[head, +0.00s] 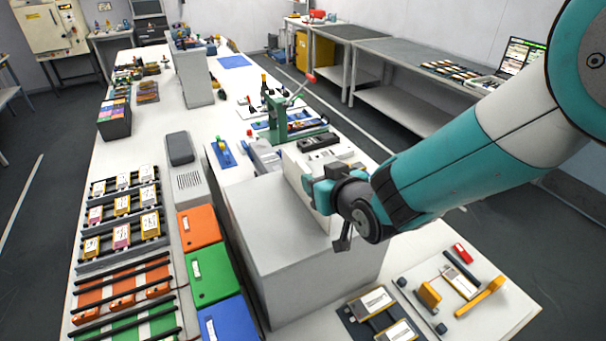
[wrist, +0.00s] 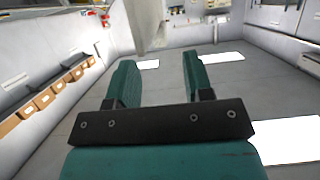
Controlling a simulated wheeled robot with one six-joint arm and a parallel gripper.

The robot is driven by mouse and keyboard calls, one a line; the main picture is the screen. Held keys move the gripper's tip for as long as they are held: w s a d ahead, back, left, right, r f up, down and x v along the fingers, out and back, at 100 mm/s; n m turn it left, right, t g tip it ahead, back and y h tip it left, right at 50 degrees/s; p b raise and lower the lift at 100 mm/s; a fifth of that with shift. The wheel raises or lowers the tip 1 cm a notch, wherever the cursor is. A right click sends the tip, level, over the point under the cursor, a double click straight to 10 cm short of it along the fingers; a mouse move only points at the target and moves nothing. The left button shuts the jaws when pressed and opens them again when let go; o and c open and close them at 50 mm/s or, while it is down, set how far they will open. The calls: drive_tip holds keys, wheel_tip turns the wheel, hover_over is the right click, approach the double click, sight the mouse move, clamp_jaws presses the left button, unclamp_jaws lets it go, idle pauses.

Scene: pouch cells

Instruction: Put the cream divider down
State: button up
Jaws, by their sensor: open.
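A cream panel (head: 294,172), which looks like the cream divider, stands upright by the top of the big grey block on the long white bench. My gripper (head: 318,188) is in front of it and hides part of it. In the wrist view my gripper (wrist: 160,75) has its two teal fingers apart, with nothing clamped between them. A pale upright piece (wrist: 147,22) shows at the top, past the fingertips; it may be the same divider. I cannot tell whether a finger touches it, and its lower edge is partly hidden in the head view.
The grey block (head: 262,240) is a tall obstacle below my gripper. Orange (head: 199,228), green (head: 213,274) and blue (head: 228,322) boxes line its left. A green press (head: 290,118) with a red-tipped lever stands behind. Pouch cells lie in racks at the left.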

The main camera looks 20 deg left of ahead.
sight(307, 169)
drive_tip(key=shift+w+a+f, duration=0.2)
drive_tip(key=shift+w+a, duration=0.2)
drive_tip(key=shift+a, duration=0.05)
drive_tip(key=p+x, duration=0.4)
drive_tip(key=shift+w+a, duration=0.1)
drive_tip(key=shift+a, duration=0.15)
drive_tip(key=shift+w+a+f, duration=0.2)
clamp_jaws()
